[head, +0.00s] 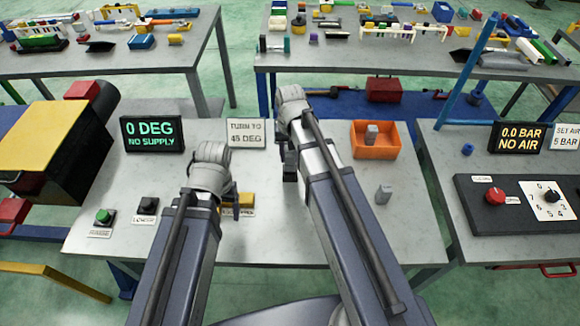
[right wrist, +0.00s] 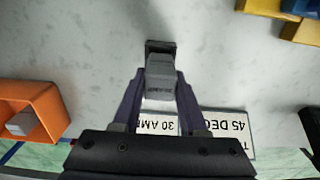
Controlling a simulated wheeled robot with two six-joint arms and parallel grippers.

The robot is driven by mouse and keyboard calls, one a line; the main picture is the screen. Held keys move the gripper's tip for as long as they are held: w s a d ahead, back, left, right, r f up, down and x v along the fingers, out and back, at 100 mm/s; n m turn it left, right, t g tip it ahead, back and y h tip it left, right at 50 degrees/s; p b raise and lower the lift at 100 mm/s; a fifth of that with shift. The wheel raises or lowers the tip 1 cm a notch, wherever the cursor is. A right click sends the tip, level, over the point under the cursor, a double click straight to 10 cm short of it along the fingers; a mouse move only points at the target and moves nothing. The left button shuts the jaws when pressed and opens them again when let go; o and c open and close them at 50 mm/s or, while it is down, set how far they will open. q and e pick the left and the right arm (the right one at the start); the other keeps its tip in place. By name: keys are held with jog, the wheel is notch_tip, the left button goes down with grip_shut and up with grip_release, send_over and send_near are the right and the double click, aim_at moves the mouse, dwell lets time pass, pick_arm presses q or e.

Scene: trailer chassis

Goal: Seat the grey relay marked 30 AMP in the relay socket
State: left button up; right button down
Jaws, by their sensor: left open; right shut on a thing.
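My right gripper (right wrist: 160,88) is shut on a grey relay (right wrist: 160,75), seen from above in the right wrist view. Small print on the relay is too blurred to read. A black piece, which looks like the relay socket (right wrist: 160,46), shows at the relay's far end; I cannot tell whether they touch. A white plate reading 30 AMP (right wrist: 158,126) lies partly hidden behind the fingers. In the head view my right gripper (head: 290,168) is over the middle of the table, its arm hiding the relay. My left gripper (head: 230,198) is open beside a yellow block (head: 245,199).
An orange bin (head: 391,153) holds a grey block (head: 371,134), and another grey block (head: 383,194) stands on the table's right. A TURN TO 45 DEG sign (head: 247,133) and a 0 DEG NO SUPPLY display (head: 152,133) stand behind. Buttons (head: 104,216) are at the front left.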

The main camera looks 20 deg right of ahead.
aim_at(290, 163)
pick_arm(q)
jog(key=shift+f+b, duration=1.8)
jog(key=shift+b, duration=0.05)
pick_arm(e)
jog(key=shift+f, duration=1.8)
jog(key=shift+f, duration=0.1)
pick_arm(q)
jog(key=shift+f, duration=0.25)
pick_arm(e)
jog(key=shift+f, duration=0.15)
pick_arm(q)
jog(key=shift+r, duration=0.1)
pick_arm(e)
jog(key=shift+c, duration=2.2)
grip_release()
notch_tip(290, 163, up, 13)
jog(key=p, duration=1.2)
jog(key=shift+f, duration=0.2)
pick_arm(q)
notch_tip(290, 163, up, 12)
jog(key=shift+r, duration=0.15)
pick_arm(e)
jog(key=s+a+n+h, duration=0.1)
jog(key=s+a+n, duration=0.6)
jog(key=s+a, duration=0.3)
jog(key=s, duration=0.4)
jog(key=shift+s+a, duration=0.15)
jog(key=shift+a, duration=0.1)
